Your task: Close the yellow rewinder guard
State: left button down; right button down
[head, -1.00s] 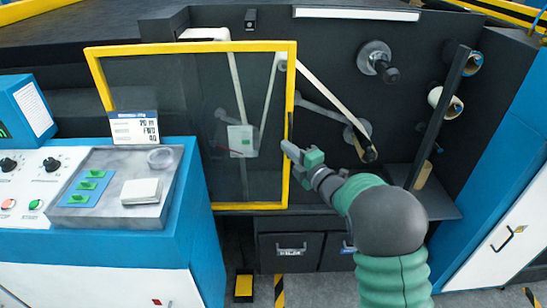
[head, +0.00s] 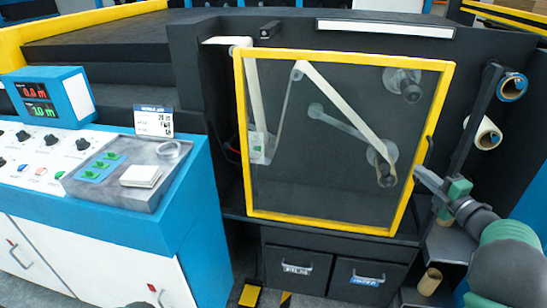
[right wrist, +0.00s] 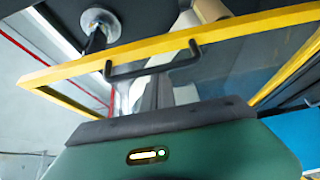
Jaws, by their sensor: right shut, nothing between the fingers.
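The yellow rewinder guard (head: 448,105) is a yellow frame with a clear dark pane. In the head view it stands in front of the rewinder rollers and covers them. My right gripper (head: 418,174) is shut and empty at the guard's right edge, close to its dark handle; whether it touches the guard I cannot tell. In the right wrist view the guard's yellow bar (right wrist: 60,72) and its black handle (right wrist: 152,65) lie just beyond the green gripper body (right wrist: 180,150); the fingertips are not clear there.
A blue control console (head: 190,200) with knobs and buttons stands at the left. Rolls on cores (head: 487,133) sit on a rack right of the guard. Two dark drawers (head: 295,268) are below it. A loose core (head: 430,281) stands at lower right.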

jog(key=s+d, duration=0.2)
jog(key=d, duration=0.7)
jog(key=shift+s+r, duration=0.15)
jog(key=shift+s, duration=0.15)
jog(key=shift+w, duration=0.1)
